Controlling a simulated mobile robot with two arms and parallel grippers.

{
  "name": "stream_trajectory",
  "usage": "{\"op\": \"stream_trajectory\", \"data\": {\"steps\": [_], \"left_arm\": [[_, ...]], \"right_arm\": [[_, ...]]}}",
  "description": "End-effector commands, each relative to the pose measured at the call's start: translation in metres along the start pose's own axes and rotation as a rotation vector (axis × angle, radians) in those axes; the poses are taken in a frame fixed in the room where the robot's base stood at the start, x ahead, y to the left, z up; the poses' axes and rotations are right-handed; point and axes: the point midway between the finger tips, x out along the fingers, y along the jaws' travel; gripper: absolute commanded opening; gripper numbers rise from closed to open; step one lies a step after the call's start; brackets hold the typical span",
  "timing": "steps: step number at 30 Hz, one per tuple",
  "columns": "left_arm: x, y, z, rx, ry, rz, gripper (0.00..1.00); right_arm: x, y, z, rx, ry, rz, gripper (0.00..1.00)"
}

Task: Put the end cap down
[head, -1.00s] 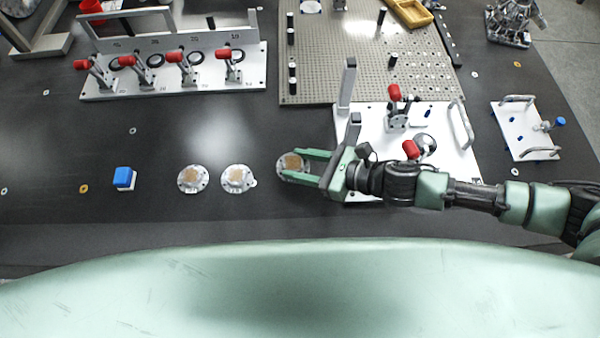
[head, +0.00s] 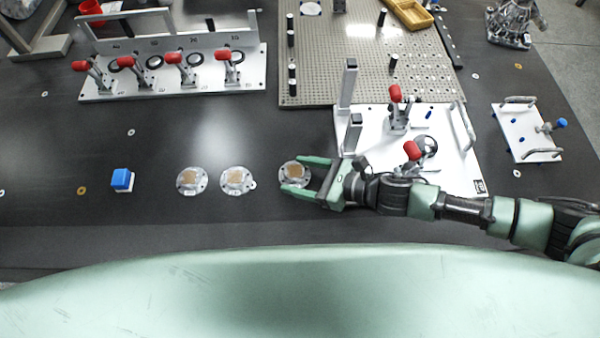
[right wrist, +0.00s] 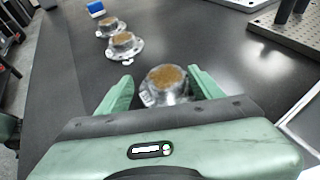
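Three silver flanged end caps with brown tops are in a row on the dark table. The rightmost end cap (head: 294,174) rests upright on the table between the fingers of my right gripper (head: 291,173). The gripper is open, with a finger on either side. In the right wrist view the same cap (right wrist: 167,83) stands between the green fingertips (right wrist: 160,80), with a visible gap to the left finger and a small one to the right. The middle cap (head: 237,180) and left cap (head: 191,180) stand to its left. My left gripper is out of view.
A blue-topped block (head: 122,179) stands further left. A white fixture plate (head: 440,150) with red-handled clamps and an upright post lies just right, close to my right arm. A clamp rack (head: 200,80) and perforated plate (head: 365,70) are behind. Table between is clear.

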Motion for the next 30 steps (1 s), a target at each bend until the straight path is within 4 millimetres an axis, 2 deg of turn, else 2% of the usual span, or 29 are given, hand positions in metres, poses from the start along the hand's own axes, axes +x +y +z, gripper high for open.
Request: {"op": "stream_trajectory", "data": {"steps": [8,21,25,30], "left_arm": [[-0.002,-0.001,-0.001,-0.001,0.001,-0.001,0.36],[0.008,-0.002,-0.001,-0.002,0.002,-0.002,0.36],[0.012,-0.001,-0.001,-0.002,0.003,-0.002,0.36],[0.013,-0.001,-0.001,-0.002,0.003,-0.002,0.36]], "right_arm": [[-0.008,-0.001,0.001,0.000,0.003,-0.002,0.66],[-0.095,0.000,0.000,0.000,0.006,-0.001,0.66],[-0.112,0.000,0.000,0.002,0.003,-0.002,0.66],[-0.121,0.000,0.002,0.001,0.002,-0.001,0.66]]}}
